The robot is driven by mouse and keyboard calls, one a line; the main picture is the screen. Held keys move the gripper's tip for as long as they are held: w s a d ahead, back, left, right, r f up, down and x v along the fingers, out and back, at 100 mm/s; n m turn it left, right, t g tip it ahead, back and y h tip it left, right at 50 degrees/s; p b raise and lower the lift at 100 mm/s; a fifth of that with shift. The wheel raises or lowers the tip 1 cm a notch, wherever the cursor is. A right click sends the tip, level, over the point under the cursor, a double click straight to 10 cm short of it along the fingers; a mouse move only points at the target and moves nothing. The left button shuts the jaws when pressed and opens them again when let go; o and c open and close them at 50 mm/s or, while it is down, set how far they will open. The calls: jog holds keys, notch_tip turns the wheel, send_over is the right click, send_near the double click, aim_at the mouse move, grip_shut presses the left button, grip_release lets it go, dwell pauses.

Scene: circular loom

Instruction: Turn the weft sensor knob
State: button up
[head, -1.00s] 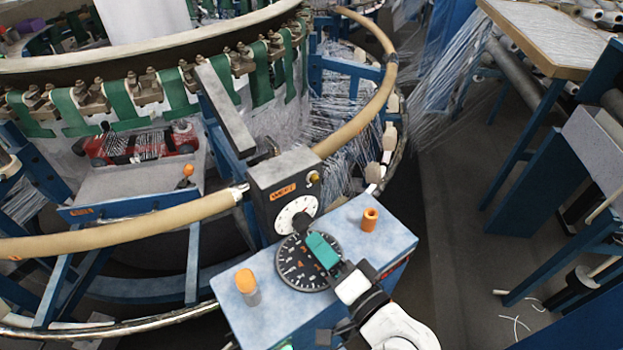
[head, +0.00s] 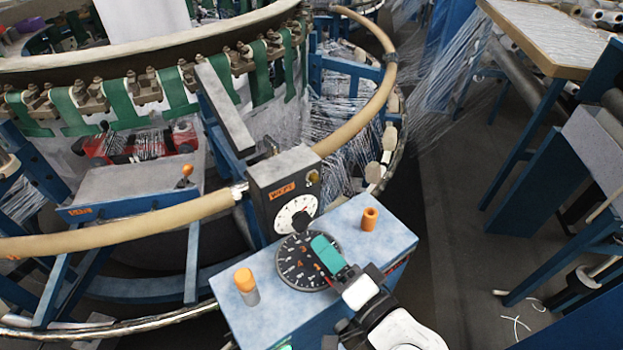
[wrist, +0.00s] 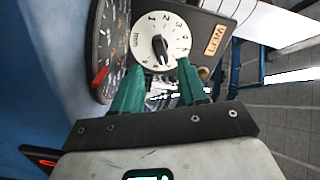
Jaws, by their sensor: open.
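The weft sensor is a dark box (head: 257,205) with an orange WEFT label (head: 282,191). Its white numbered dial carries a black knob (head: 300,222). In the wrist view the knob (wrist: 160,46) points up and down on the white dial (wrist: 143,47), just beyond my fingertips. My gripper (head: 317,240) has green fingers and is over the large black dial, just in front of the knob. In the wrist view my gripper (wrist: 159,68) is open, with the fingers apart, empty and lined up on either side of the knob's lower end. No contact is visible.
The box stands on a blue-grey console (head: 345,222) with a large black dial (head: 296,275), an orange-topped post (head: 246,285) and an orange cylinder (head: 370,218). A tan loom ring (head: 372,105) passes behind the box.

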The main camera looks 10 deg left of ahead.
aim_at(309, 225)
jog(key=shift+w+d+r+n+g+y, duration=0.15)
jog(key=shift+w+d+n+g+y, duration=0.15)
jog(key=shift+w+g, duration=0.1)
jog(key=d+n+g, duration=0.1)
jog(key=d+r+n+g+b, duration=0.1)
jog(key=d+n+g+y+b, duration=0.1)
jog(key=g, duration=0.1)
jog(key=shift+w+d+r, duration=0.15)
jog(key=shift+w+r, duration=0.15)
jog(key=shift+r, duration=0.05)
jog(key=shift+s+d+r+n+g+b, duration=0.15)
jog(key=shift+s+d+n+g+b, duration=0.25)
jog(key=shift+n, duration=0.3)
jog(key=shift+w+a, duration=0.3)
jog(key=p+x, duration=0.1)
jog(key=x, duration=0.9)
jog(key=shift+s, duration=0.15)
grip_shut()
